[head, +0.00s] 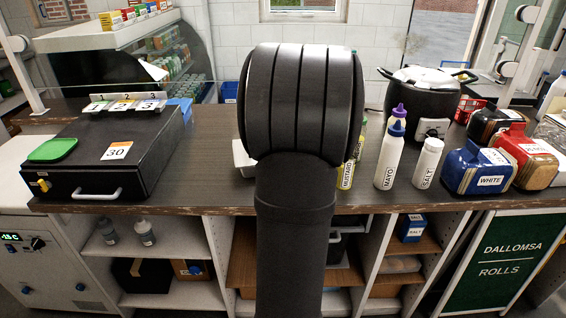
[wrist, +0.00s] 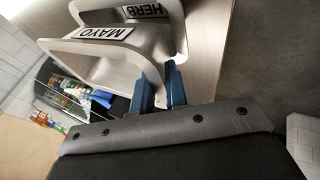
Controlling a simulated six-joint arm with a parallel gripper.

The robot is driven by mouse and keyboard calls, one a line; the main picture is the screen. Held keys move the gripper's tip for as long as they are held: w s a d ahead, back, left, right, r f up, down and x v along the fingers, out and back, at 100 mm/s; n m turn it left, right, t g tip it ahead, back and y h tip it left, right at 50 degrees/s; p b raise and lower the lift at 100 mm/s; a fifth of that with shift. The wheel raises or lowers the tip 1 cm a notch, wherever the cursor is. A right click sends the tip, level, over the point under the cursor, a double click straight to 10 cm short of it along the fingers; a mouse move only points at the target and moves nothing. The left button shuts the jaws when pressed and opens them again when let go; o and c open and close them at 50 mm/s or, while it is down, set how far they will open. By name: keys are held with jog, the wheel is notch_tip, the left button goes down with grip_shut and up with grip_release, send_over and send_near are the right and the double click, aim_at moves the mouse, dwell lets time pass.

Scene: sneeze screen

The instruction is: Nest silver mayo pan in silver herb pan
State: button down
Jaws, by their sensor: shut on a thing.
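The silver mayo pan (wrist: 100,67), with its MAYO label, is in the upper left of the wrist view. The silver herb pan (wrist: 172,38), with its HERB label, is just beyond it and to the right. The two pans overlap in this view, and I cannot tell whether one sits inside the other. My gripper (wrist: 159,86) has blue fingers shut on a pan wall that appears to be the mayo pan's. In the head view my arm hides the gripper and most of the pans; only a pale edge shows left of it.
A black box (head: 107,155) with a green lid stands on the counter (head: 208,150) at left. Mustard, mayo (head: 390,158) and salt (head: 428,163) bottles stand right of my arm. A black pot (head: 424,95) and blue and red containers are further right.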

jog(key=shift+f, duration=0.2)
dwell(0.6)
jog(key=c, duration=1.4)
grip_release()
jog(key=shift+o, duration=0.2)
jog(key=shift+f, duration=0.1)
jog(key=v, duration=0.7)
jog(key=shift+x, duration=2.45)
jog(key=shift+o, duration=0.5)
